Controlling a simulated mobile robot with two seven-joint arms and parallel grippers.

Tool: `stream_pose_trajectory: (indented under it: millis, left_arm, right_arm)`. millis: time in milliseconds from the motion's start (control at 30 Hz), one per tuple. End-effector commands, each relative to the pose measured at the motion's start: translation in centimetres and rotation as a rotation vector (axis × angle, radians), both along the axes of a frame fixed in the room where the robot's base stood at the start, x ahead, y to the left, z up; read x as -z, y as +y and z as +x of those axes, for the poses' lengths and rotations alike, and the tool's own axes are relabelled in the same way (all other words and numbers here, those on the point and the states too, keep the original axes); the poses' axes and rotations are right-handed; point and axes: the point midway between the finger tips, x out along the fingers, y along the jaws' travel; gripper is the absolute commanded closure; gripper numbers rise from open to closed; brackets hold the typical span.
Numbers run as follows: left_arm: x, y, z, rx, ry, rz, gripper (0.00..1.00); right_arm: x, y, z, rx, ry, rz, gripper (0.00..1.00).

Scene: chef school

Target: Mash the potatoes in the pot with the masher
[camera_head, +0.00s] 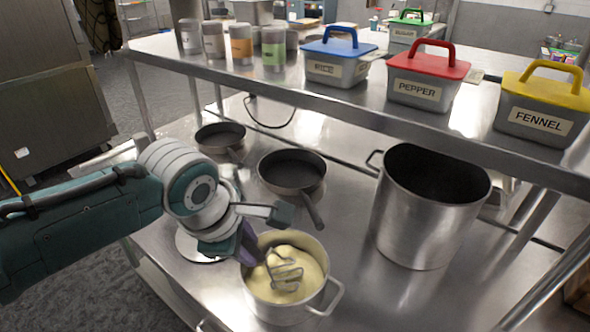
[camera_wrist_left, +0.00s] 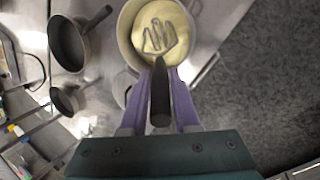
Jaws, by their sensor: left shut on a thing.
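The pot (camera_head: 284,313) stands on the steel counter near its front edge. Pale yellow potatoes (camera_head: 302,258) fill much of it and look like one smooth mass. My left gripper (camera_head: 246,250) is above the pot's left rim, shut on the masher's handle. The masher (camera_head: 285,274) has its wire head down at the potatoes in the pot. In the left wrist view the dark handle (camera_wrist_left: 160,95) lies between the purple fingers, and the wire head rests over the potatoes (camera_wrist_left: 150,22). How deep the head sits is unclear. My right gripper is not in view.
A tall steel stockpot (camera_head: 425,215) stands right of the pot. Two dark frying pans, one near (camera_head: 290,170) and one farther left (camera_head: 220,136), lie behind. A shelf (camera_head: 350,98) with jars and labelled boxes overhangs the counter. Bare counter lies right of the pot.

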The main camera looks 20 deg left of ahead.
Motion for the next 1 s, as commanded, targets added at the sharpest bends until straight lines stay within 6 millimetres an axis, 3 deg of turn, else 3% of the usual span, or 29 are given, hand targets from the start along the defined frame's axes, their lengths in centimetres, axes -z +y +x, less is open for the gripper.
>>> stream_pose_trajectory:
  millis: [433,1000]
  left_arm:
    - [0.2,-0.1,-0.1,0.000,0.000,0.000,1.00]
    - [4.1,-0.2,0.0,-0.001,-0.001,-0.001,1.00]
  right_arm:
    - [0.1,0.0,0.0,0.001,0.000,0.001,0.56]
    - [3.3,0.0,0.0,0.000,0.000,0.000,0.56]
